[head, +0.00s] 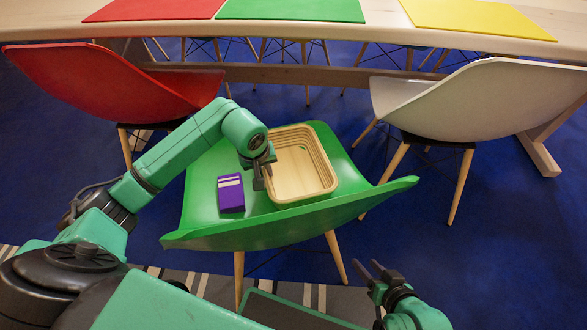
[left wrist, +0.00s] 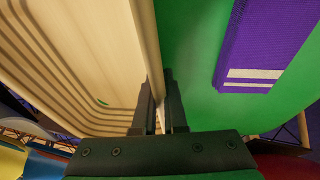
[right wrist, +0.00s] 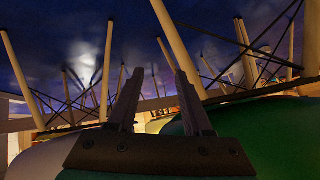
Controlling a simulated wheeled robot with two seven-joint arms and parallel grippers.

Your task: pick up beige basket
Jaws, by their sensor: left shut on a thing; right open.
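The beige basket (head: 302,165) is on the seat of the green chair (head: 345,180) in the head view. My left gripper (head: 264,174) is at its left rim. In the left wrist view the left gripper (left wrist: 160,112) has its fingers on both sides of the basket wall (left wrist: 85,60), shut on it. The basket looks empty inside apart from a small green mark on its wall. I cannot tell whether it is clear of the seat. My right gripper (head: 371,271) is open and empty, low in front of the chair; its open fingers also show in the right wrist view (right wrist: 157,105).
A purple box (head: 230,193) lies on the seat left of the basket. A red chair (head: 120,85) and a white chair (head: 480,100) flank the green one. Behind is a table (head: 290,30) with red, green and yellow mats. Blue floor is free at right.

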